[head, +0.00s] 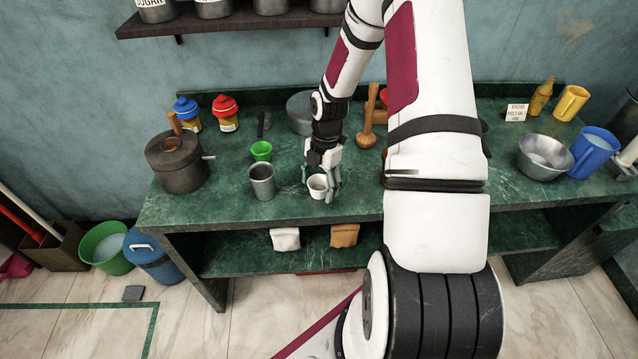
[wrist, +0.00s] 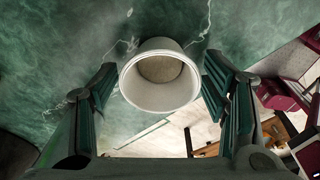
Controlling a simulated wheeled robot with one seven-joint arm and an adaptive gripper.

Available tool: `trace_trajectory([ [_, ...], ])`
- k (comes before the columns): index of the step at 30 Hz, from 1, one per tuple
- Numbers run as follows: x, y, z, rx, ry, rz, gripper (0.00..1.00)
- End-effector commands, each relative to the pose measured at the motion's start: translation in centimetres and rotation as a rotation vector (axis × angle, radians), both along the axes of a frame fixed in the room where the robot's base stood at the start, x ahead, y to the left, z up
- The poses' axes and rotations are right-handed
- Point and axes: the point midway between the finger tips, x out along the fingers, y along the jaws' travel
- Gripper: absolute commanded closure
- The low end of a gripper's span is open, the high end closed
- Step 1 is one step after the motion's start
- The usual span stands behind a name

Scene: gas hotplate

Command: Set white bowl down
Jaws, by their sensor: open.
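The white bowl (head: 317,185) is a small, cup-like vessel on the green marble counter (head: 225,225), near its front edge. In the wrist view the white bowl (wrist: 160,78) appears with its open mouth toward the camera, and its inside looks beige. My gripper (head: 322,188) is open around the bowl. In the wrist view the fingers of my gripper (wrist: 160,95) stand on either side of the bowl, with a visible gap on each side. The bowl appears to rest upright on the counter; its base is hidden.
A metal cup (head: 262,182) stands close to the left of the bowl, with a green cup (head: 261,151) behind it. A wooden pestle (head: 368,125) and a grey pot (head: 301,112) are farther back. A steel bowl (head: 545,157) and blue jug (head: 592,153) stand at the right.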

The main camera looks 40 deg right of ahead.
Motion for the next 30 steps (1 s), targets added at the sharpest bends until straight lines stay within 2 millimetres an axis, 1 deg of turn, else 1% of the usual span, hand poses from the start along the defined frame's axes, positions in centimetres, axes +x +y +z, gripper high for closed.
trace_trajectory([
  [4, 0.0, 0.0, 0.2, 0.0, 0.0, 0.0, 0.32],
  [8, 0.1, -0.2, 1.3, -0.001, -0.002, -0.001, 0.32],
  [11, 0.1, -0.5, 3.0, -0.002, -0.003, -0.001, 0.32],
  [18, 0.3, -1.2, 7.9, -0.002, -0.003, -0.002, 0.32],
  [21, 0.3, -1.5, 9.6, -0.003, -0.002, -0.001, 0.32],
  [24, 0.4, -1.6, 10.9, -0.002, -0.002, -0.001, 0.32],
  [30, 0.4, -1.6, 12.5, -0.009, 0.0, -0.013, 0.32],
])
